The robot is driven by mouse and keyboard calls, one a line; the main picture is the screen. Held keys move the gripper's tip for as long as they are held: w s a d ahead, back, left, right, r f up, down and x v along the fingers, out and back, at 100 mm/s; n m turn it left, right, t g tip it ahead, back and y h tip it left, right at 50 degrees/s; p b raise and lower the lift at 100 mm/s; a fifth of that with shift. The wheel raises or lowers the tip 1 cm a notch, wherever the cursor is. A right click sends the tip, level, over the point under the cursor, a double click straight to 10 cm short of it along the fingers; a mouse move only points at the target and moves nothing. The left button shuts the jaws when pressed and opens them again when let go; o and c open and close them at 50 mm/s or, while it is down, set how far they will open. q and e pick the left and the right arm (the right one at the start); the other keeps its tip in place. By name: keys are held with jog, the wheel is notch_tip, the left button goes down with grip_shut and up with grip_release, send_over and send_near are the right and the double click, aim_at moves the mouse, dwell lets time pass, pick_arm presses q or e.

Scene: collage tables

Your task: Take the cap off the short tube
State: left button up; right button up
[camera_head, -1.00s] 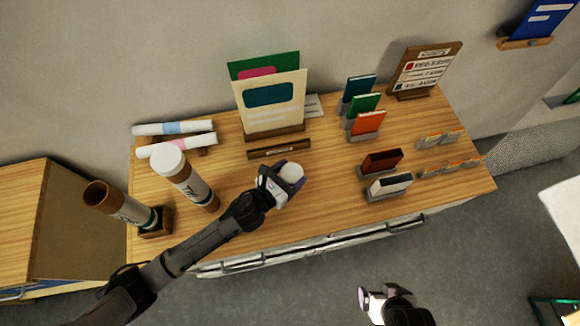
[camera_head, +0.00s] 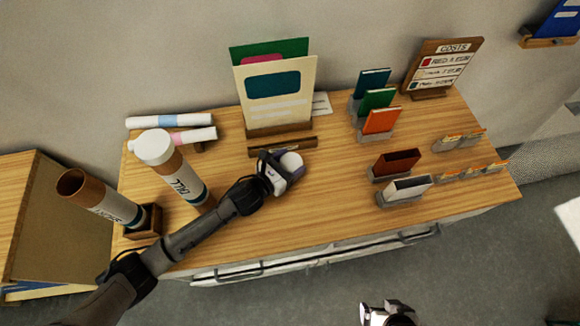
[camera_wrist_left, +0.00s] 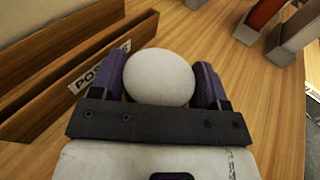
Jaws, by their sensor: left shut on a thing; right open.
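My left gripper (camera_head: 277,172) is shut on a white round cap (camera_head: 292,162), over the middle of the desk. In the left wrist view the cap (camera_wrist_left: 160,76) sits between the two purple-grey fingers. I cannot tell whether it touches the desk. A brown tube (camera_head: 104,204) with an open, uncapped top leans in a dark wooden holder (camera_head: 146,222) at the left; its label is too small to read for sure. A tube marked TALL (camera_head: 184,184) stands beside it with a white cap (camera_head: 154,147) on. My right gripper (camera_head: 386,314) is open and empty at the bottom edge.
A wooden rail (camera_head: 268,149) lies just behind the held cap. Two rolled tubes (camera_head: 172,122) lie at the back left. Boards (camera_head: 275,90) stand at the back; coloured booklets (camera_head: 381,121) and holders (camera_head: 404,190) are at the right. The desk's front middle (camera_head: 305,215) is clear.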

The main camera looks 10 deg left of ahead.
pick_arm(q)
jog(key=shift+f, duration=0.4)
pick_arm(e)
jog(key=shift+f, duration=0.4)
pick_arm(q)
jog(key=shift+f+b, duration=0.3)
jog(key=shift+f, duration=0.1)
pick_arm(e)
jog(key=shift+d+f, duration=0.15)
jog(key=shift+f, duration=0.1)
